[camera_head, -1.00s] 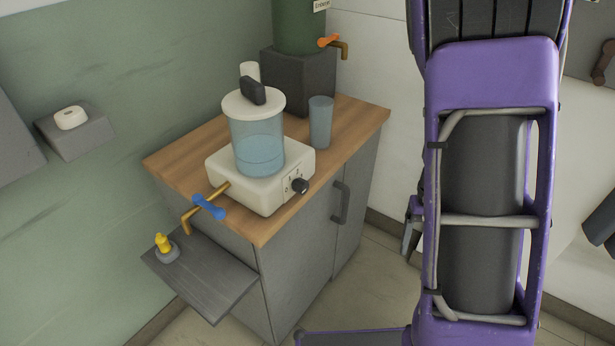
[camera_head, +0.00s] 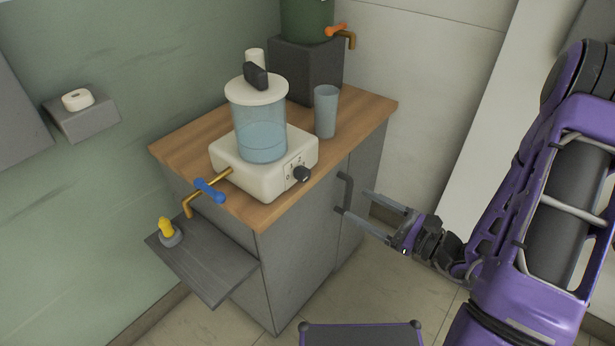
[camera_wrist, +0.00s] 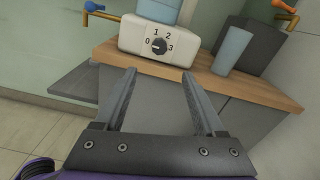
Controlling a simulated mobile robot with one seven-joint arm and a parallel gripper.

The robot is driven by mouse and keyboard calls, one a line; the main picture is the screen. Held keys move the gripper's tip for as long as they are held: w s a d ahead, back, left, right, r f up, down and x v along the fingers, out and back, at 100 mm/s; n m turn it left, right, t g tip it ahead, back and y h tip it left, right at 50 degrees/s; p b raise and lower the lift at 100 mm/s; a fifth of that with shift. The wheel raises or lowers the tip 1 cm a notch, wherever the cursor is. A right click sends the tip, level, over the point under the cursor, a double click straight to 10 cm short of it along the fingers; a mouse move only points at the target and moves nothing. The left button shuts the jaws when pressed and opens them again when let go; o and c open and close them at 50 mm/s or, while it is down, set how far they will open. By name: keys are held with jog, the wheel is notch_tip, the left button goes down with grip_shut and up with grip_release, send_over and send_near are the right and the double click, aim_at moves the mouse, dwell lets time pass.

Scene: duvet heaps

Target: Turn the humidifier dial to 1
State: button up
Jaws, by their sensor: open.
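The humidifier (camera_head: 262,165) is a white box base with a clear water tank and a white lid, standing on the wooden cabinet top. Its black dial (camera_head: 302,174) is on the front face, and it also shows in the wrist view (camera_wrist: 159,46) with the marks 0, 1, 2 and 3 around it. The dial's pointer seems to face left, near 0, but it is small. My gripper (camera_head: 353,204) is open and empty, in front of the cabinet doors, below and to the right of the dial. In the wrist view my fingers (camera_wrist: 158,84) are spread below the dial, apart from it.
A grey glass (camera_head: 326,112) stands right of the humidifier on the cabinet top (camera_head: 366,112). A brass tap with a blue handle (camera_head: 209,190) sticks out left. A grey side shelf (camera_head: 215,275) holds a yellow-topped item.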

aim_at(307, 177)
jog(key=x, duration=1.5)
jog(key=shift+w+a+b, duration=0.2)
jog(key=shift+a+b, duration=0.05)
jog(key=shift+b, duration=0.1)
grip_shut()
